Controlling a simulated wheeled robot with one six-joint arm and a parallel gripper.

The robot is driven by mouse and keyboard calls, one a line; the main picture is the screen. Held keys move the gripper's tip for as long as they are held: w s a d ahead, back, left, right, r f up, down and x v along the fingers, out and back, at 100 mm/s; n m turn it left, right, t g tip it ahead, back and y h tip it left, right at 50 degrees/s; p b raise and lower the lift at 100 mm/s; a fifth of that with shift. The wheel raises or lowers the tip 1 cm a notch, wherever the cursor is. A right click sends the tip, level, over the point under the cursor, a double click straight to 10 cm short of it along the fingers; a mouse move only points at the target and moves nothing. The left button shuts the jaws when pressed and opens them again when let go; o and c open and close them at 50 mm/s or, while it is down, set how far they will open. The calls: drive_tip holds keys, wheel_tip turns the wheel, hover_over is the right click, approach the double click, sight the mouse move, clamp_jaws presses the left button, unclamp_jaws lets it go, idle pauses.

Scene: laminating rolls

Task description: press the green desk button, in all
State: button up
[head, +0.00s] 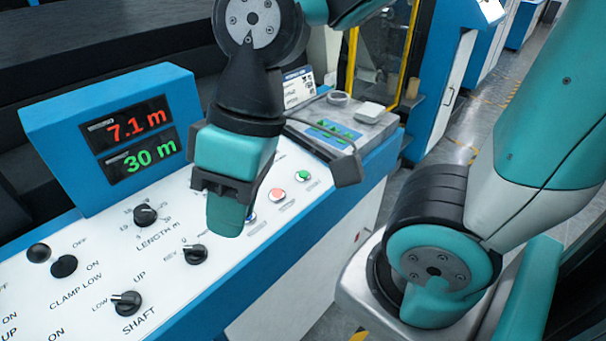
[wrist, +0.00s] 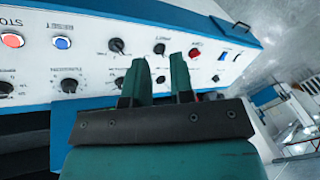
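The green button (head: 303,176) is on the white sloping desk panel in the head view, right of a lit pink-red button (head: 278,194). Nothing touches it. My gripper (head: 226,218) hangs over the panel, to the left of and nearer than the green button, pointing down. In the wrist view its two teal fingers (wrist: 158,75) stand apart with nothing between them. The red button (wrist: 12,40) and a blue button (wrist: 62,42) show at the left there; I cannot see the green button in that view.
A blue display box (head: 187,95) reading 7.1 m and 30 m stands at the panel's back left. Black knobs, such as the length knob (head: 145,214), stick up from the panel. A grey unit with a green-marked keypad (head: 335,132) lies beyond the buttons.

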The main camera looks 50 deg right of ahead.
clamp_jaws()
idle(1.4)
